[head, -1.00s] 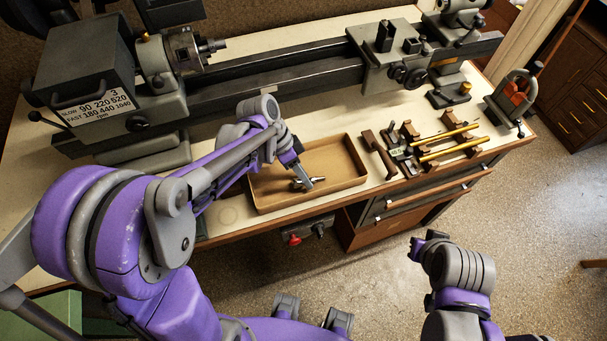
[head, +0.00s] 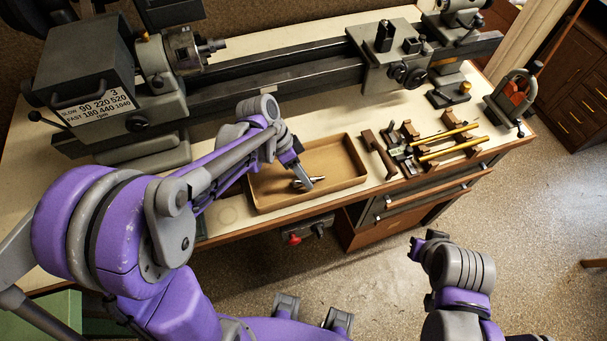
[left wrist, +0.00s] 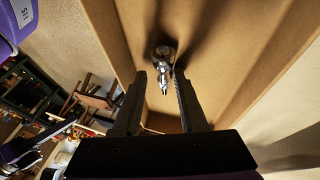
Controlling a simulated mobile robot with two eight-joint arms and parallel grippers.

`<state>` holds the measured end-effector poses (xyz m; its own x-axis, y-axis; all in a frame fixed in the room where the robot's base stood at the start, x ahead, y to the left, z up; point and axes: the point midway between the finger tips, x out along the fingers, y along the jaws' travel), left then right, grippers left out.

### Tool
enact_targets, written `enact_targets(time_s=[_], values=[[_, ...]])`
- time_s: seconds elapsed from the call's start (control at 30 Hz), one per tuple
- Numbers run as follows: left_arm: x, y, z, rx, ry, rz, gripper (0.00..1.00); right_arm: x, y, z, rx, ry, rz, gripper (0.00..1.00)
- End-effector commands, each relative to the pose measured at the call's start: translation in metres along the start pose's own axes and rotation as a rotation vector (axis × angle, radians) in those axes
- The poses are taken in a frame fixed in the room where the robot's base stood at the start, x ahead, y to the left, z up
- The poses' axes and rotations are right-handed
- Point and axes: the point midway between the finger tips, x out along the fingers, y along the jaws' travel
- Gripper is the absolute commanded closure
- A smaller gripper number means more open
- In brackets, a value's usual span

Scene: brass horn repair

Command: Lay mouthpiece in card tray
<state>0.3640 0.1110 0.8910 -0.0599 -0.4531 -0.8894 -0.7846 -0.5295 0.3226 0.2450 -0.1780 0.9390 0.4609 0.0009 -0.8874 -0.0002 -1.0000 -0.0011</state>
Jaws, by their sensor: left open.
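The silvery mouthpiece (head: 299,185) lies on the floor of the tan card tray (head: 340,189) at the bench's front edge. In the left wrist view the mouthpiece (left wrist: 163,66) shows between and just beyond the fingertips, over the brown tray floor. My left gripper (head: 305,178) reaches down into the tray. Its two dark fingers (left wrist: 160,76) are apart on either side of the mouthpiece; whether either touches it I cannot tell. My right gripper (head: 422,247) is in front of the bench, away from the tray, and its finger gap is not clear.
The lathe (head: 290,86) runs along the back of the bench. A small vise (head: 511,97) is at the right end. The tray's right half is empty.

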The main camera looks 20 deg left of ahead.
Motion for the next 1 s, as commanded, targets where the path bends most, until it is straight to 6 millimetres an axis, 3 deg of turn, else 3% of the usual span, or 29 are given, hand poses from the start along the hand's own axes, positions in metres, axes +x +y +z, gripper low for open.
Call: enact_targets(time_s=[0.1, 0.2, 1.0], values=[[-0.001, -0.001, 0.002, -0.002, -0.005, -0.007, 0.34, -0.001, 0.0, -0.001, 0.0, 0.001, 0.0, 1.0], [-0.005, 0.0, 0.0, -0.002, -0.004, -0.006, 0.26, -0.004, 0.0, -0.004, 0.0, 0.003, 0.0, 1.0], [-0.05, 0.018, -0.018, 0.0, 0.0, -0.002, 0.26, -0.029, 0.0, -0.035, 0.0, 0.033, 0.0, 1.0]])
